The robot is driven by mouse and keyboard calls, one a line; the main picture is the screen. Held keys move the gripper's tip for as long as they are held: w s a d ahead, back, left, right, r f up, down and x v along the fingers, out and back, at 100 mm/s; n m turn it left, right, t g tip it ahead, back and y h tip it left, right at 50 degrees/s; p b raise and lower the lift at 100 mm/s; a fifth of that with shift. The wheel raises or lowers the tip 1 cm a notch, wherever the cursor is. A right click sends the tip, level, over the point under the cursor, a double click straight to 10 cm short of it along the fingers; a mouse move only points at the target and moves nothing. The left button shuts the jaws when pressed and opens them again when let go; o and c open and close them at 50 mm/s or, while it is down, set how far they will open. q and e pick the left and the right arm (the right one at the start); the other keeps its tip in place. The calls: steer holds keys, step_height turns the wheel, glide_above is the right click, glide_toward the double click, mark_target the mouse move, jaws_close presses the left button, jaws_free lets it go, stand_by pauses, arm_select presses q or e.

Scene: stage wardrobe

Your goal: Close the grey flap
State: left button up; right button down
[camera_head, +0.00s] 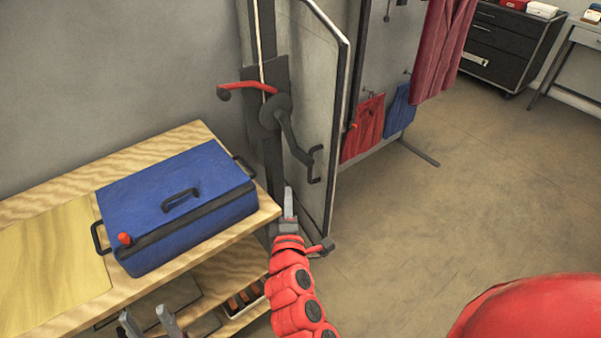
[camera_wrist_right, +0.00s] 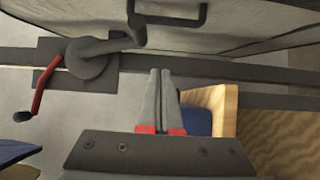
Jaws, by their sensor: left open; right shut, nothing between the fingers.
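The grey flap (camera_head: 315,75) is an upright pale grey panel with a dark edge, right of the blue case; its grey face also fills the top of the right wrist view (camera_wrist_right: 250,32). A dark handle (camera_head: 315,165) shows by the flap. My right gripper (camera_head: 288,203) is shut and empty, below and left of that handle, apart from it. In the right wrist view its fingers (camera_wrist_right: 159,100) lie together, pointing towards the dark post. My left gripper (camera_head: 148,322) is open and empty at the bottom left, by the bench front.
A dark crank (camera_head: 275,112) with a red grip (camera_head: 245,87) sits on the post (camera_head: 265,40) beside the flap. A blue case (camera_head: 175,200) lies on the wooden bench (camera_head: 30,208). Hanging cloths (camera_head: 363,128) are behind the flap.

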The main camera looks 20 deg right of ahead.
steer(key=w+d+p, duration=0.3)
steer(key=w+d, duration=0.2)
steer(key=w, duration=0.1)
steer(key=shift+w+d+p, duration=0.35)
steer(key=shift+w+d, duration=0.05)
